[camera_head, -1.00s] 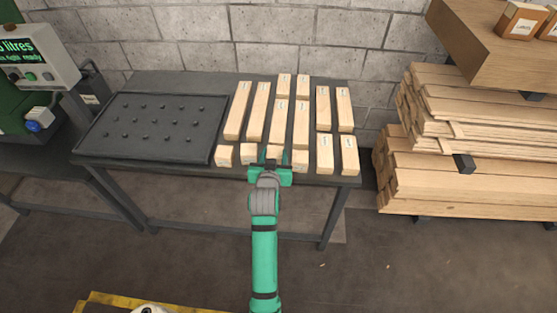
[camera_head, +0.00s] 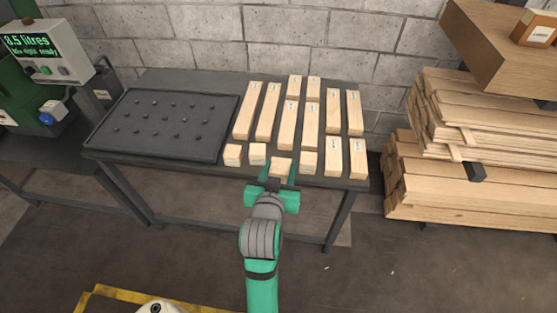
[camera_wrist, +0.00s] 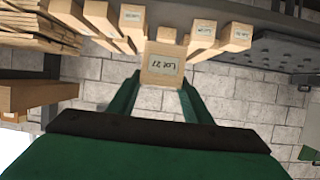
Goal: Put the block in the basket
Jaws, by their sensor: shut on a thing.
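My gripper (camera_head: 277,174) is shut on a short pale wooden block (camera_head: 281,166), at the front edge of the dark table (camera_head: 210,167). In the wrist view my gripper's green fingers (camera_wrist: 157,95) stand on either side of the block (camera_wrist: 163,66), whose face carries a label that seems to read "Lot 27". Whether the block still touches the table is hard to tell. Other short blocks stand to its left (camera_head: 257,153) and right (camera_head: 308,161). I see no basket in either view.
Longer labelled timber pieces (camera_head: 268,112) lie in rows behind. A black studded tray (camera_head: 165,145) covers the table's left part. A green machine with a display (camera_head: 30,42) is at far left; stacked planks (camera_head: 450,185) stand at right. A grey block wall is behind.

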